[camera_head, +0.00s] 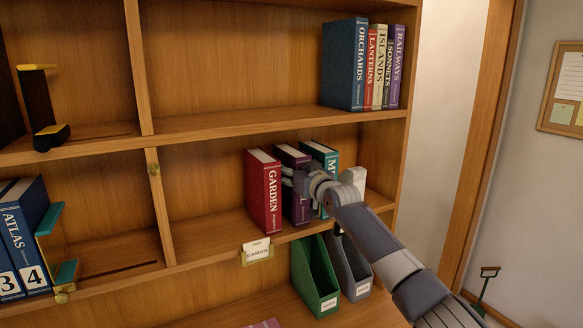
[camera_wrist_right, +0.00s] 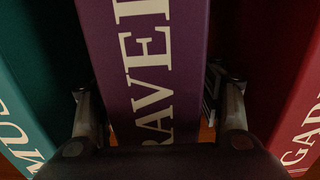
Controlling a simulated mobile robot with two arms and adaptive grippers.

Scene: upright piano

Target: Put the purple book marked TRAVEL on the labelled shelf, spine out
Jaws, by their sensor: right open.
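The purple book (camera_head: 292,207) stands upright on the middle shelf (camera_head: 205,237), spine out, between a red GARDEN book (camera_head: 265,195) and a teal book (camera_head: 328,158). In the right wrist view the purple spine (camera_wrist_right: 150,60) fills the middle and its lettering reads as part of TRAVEL. My right gripper (camera_wrist_right: 158,105) is open, with one finger on each side of this spine. In the head view the gripper (camera_head: 300,182) hides part of the purple and teal books. A small label (camera_head: 257,251) on the shelf edge seems to read GARDEN. My left gripper is not in view.
Several books (camera_head: 362,65) stand on the shelf above. A green file holder (camera_head: 315,278) and a grey one (camera_head: 348,272) stand below. The middle shelf is clear left of the red book. Blue atlas volumes (camera_head: 25,230) and a teal bookend (camera_head: 62,272) are at the left.

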